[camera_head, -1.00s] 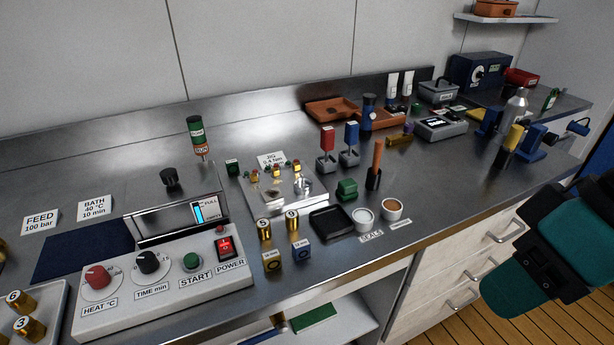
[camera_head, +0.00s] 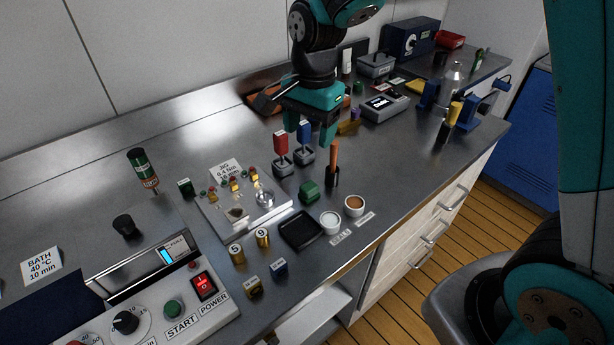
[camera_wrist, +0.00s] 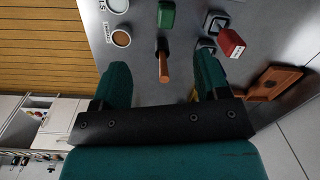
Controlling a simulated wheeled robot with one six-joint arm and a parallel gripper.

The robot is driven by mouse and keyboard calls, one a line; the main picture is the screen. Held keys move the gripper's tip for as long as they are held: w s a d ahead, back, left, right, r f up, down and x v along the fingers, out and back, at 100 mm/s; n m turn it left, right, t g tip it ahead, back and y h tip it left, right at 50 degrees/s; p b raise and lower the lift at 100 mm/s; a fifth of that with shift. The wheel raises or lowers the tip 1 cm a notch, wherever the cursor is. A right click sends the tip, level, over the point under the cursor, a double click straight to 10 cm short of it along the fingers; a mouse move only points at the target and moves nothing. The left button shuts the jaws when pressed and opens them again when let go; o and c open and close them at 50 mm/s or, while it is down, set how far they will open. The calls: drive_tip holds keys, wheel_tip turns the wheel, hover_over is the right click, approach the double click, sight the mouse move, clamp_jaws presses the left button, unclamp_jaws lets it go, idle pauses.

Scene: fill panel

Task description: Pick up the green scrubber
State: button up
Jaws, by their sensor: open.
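The green scrubber (camera_head: 309,190) is a small dark green block on the steel bench, between the black tray and the orange-handled tool. In the wrist view the green block (camera_wrist: 166,14) lies near the top edge, beyond the fingertips. My gripper (camera_head: 308,128) hangs over the bench, behind and above the block, with nothing held. In the wrist view my gripper (camera_wrist: 162,72) has its two teal fingers wide apart.
The orange-handled tool (camera_head: 333,160) stands upright beside the block; its handle (camera_wrist: 163,66) shows between my fingers. Red-handled (camera_head: 281,145) and blue-handled (camera_head: 304,133) tools stand behind. A black tray (camera_head: 301,231), white cup (camera_head: 330,223) and brown-filled cup (camera_head: 354,206) lie in front.

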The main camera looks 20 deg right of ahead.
drive_tip(key=w+d+f+m, duration=0.1)
drive_tip(key=w+f+m, duration=0.2)
drive_tip(key=p, duration=0.4)
hover_over(309, 186)
drive_tip(key=shift+h, duration=0.3)
drive_tip(key=f, duration=0.9)
drive_tip(key=shift+w+f, duration=0.25)
drive_tip(key=shift+s+f+p, duration=0.15)
drive_tip(key=shift+f+p, duration=0.45)
drive_tip(key=shift+f, duration=1.05)
drive_tip(key=shift+s+f+p, duration=0.1)
drive_tip(key=shift+f+p, duration=0.5)
drive_tip(key=shift+f, duration=1)
drive_tip(key=c, duration=1)
